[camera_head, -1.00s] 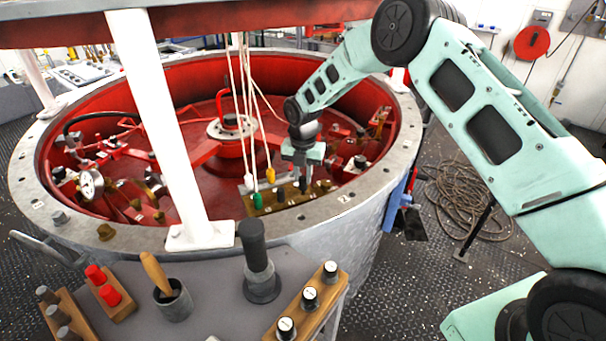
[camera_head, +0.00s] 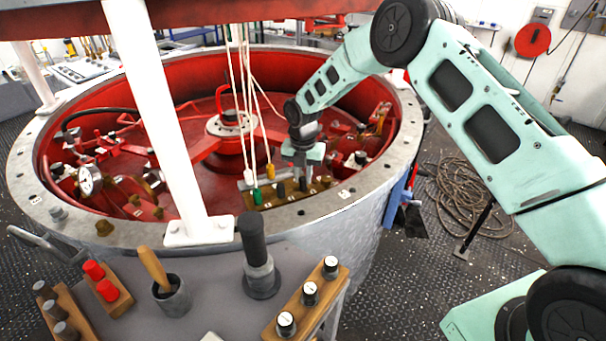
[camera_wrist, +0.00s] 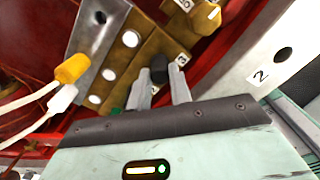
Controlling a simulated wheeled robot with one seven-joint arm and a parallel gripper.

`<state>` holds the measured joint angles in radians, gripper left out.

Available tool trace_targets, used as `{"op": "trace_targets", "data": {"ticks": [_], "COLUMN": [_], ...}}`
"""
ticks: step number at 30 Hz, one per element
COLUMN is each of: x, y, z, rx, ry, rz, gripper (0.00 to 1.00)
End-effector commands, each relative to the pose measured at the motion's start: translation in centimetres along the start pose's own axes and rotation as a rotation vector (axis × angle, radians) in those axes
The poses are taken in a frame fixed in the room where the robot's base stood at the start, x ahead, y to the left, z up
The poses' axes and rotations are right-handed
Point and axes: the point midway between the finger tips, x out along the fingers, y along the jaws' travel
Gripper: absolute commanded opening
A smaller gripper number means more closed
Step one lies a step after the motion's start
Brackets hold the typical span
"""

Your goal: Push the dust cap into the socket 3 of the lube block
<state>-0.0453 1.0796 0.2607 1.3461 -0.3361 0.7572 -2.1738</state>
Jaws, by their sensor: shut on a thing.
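The lube block (camera_head: 268,204) is a brass-coloured bar inside the red tub near its front rim; it also shows in the wrist view (camera_wrist: 165,42). My gripper (camera_head: 303,184) reaches straight down over its right half. In the wrist view my gripper (camera_wrist: 163,80) is shut on the black dust cap (camera_wrist: 160,67), which sits between the fingertips against the block. A label "3" (camera_wrist: 181,60) is right beside the cap. Socket 3 itself is hidden behind the cap and fingers, and I cannot tell how deep the cap sits.
A green plug (camera_head: 257,197) and a dark fitting (camera_head: 281,188) stand on the block. A yellow plug (camera_wrist: 73,68) and a white plug (camera_wrist: 62,98) trail cables near a holed metal plate. The tub's grey rim (camera_head: 345,192) lies close in front. A white post (camera_head: 165,120) stands left.

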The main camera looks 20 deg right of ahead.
Motion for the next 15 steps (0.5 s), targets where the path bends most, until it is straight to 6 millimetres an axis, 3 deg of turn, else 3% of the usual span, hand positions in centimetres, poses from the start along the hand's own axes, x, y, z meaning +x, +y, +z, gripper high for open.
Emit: {"op": "trace_targets", "data": {"ticks": [13,14,15], "x": [0.15,0.14,0.12], "y": [-0.01,0.00,0.00], "z": [0.00,0.00,0.01], "rx": [0.000,0.000,0.000], "ry": [0.000,0.000,0.000], "rz": [0.000,0.000,0.000], "gripper": [0.00,0.26,0.37]}}
